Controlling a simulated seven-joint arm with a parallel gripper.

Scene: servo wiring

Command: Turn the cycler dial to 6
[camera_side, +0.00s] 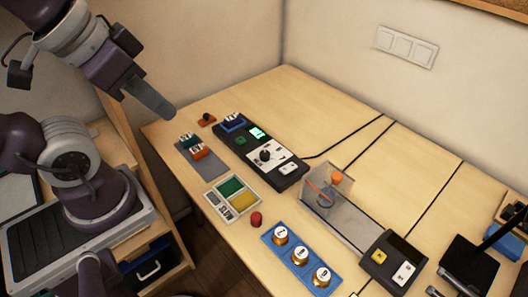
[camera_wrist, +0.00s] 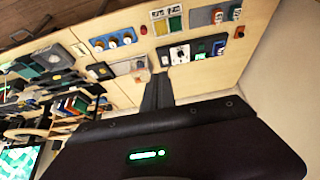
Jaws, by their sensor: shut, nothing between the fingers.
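The cycler is a long black box (camera_side: 243,142) on the table, with a lit green display (camera_side: 257,132) and a dark round dial (camera_side: 266,156) on a pale scale. The numbers and the dial's setting are too small to read. The box and its dial (camera_wrist: 179,54) also show in the wrist view, beyond my fingers. My gripper (camera_side: 170,112) is shut and empty. It is in the air, up and left of the cycler in the side view, apart from the dial.
A grey pad (camera_side: 183,152) with small connectors lies left of the cycler. A tray with green and yellow sections (camera_side: 222,187), a red knob (camera_side: 256,219) and a blue board (camera_side: 275,246) with brass-coloured parts lie in front. A clear box (camera_side: 341,213) stands right. The table's back is mostly clear.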

